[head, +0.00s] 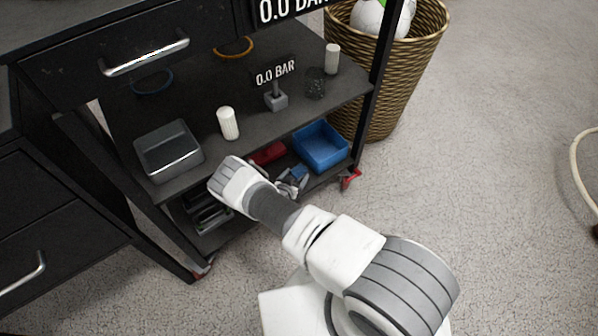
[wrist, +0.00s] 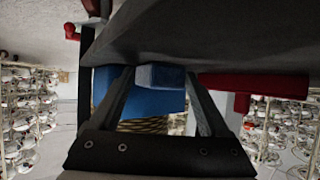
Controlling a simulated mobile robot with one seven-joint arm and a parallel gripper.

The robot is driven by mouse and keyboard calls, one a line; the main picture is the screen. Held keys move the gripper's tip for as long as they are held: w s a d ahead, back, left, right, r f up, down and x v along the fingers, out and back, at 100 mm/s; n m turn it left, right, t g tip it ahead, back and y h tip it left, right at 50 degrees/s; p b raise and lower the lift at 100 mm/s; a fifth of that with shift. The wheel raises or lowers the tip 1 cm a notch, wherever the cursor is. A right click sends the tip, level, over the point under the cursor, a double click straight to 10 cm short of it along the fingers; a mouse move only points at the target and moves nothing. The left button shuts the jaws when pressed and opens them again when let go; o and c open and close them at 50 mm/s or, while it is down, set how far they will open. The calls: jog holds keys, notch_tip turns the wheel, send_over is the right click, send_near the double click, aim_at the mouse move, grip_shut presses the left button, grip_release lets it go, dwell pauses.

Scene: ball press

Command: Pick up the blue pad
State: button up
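The blue pad (wrist: 160,76) shows in the wrist view as a small blue block between the tips of my gripper (wrist: 160,82). The two fingers reach either side of it and seem very close to its sides. I cannot tell whether they press on it. The pad appears at or near the dark shelf surface (wrist: 205,35). In the head view my gripper (head: 291,180) is at the front of the cart's lower shelf, partly behind my arm, with a small bluish patch by it.
A blue bin (head: 322,147) and a red box (head: 268,154) are on the lower shelf near my gripper. The upper shelf above holds a grey metal bin (head: 168,151), a white bottle (head: 228,124) and a gauge stand (head: 276,99). A wicker basket (head: 405,80) stands behind. Floor at right is mostly clear.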

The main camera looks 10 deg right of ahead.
jog(key=c, duration=1)
jog(key=shift+r, duration=0.2)
